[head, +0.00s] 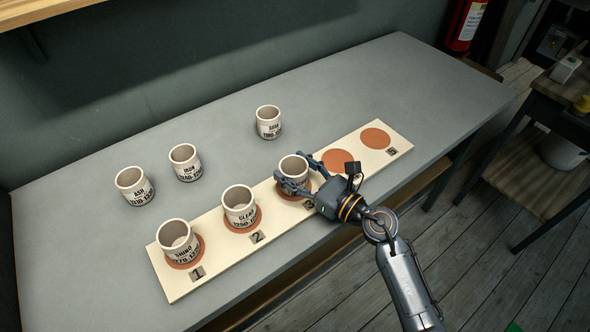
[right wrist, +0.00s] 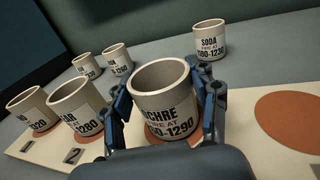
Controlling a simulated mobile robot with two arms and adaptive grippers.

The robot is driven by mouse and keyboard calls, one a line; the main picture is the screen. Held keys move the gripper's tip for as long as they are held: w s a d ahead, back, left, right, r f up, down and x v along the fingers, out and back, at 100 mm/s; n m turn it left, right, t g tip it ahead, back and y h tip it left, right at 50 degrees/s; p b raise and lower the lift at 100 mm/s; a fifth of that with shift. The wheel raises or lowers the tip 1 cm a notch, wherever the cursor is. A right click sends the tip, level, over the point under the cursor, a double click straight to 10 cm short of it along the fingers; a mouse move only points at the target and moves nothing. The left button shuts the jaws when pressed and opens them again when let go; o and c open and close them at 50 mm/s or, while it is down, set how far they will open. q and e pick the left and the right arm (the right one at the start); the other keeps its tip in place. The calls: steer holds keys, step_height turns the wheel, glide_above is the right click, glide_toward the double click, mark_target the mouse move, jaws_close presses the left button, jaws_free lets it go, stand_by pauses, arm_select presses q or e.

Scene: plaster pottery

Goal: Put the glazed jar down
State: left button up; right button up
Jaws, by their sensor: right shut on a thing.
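My right gripper (head: 297,172) is shut on a pale cylindrical jar (head: 293,163), one finger on each side of its wall. In the right wrist view the held jar (right wrist: 163,100) is upright, with a label that reads OCHRE and ends in 1290. It is over the third terracotta disc of a cream board (head: 222,252); its base looks on the disc or barely above it, and I cannot tell which. The gripper partly hides the disc and the number beside it. My left gripper is not in view.
A jar marked SHINO (head: 178,241) stands on disc 1 and a CLEAR jar (head: 239,206) on disc 2. The fourth disc (head: 338,160) and fifth disc (head: 375,138) are bare. ASH (head: 135,186), IRON (head: 185,162) and SODA (head: 268,122) jars stand behind on the grey table (head: 330,85).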

steer(key=o, duration=0.9)
steer(key=shift+f, duration=0.15)
steer(key=shift+c, duration=0.2)
steer(key=o, duration=0.4)
steer(key=shift+r, duration=0.3)
steer(key=b+v, duration=0.2)
steer(key=v, duration=0.9)
steer(key=shift+s+d+f, duration=0.2)
steer(key=shift+s+d+r, duration=0.1)
steer(key=shift+s+d, duration=0.1)
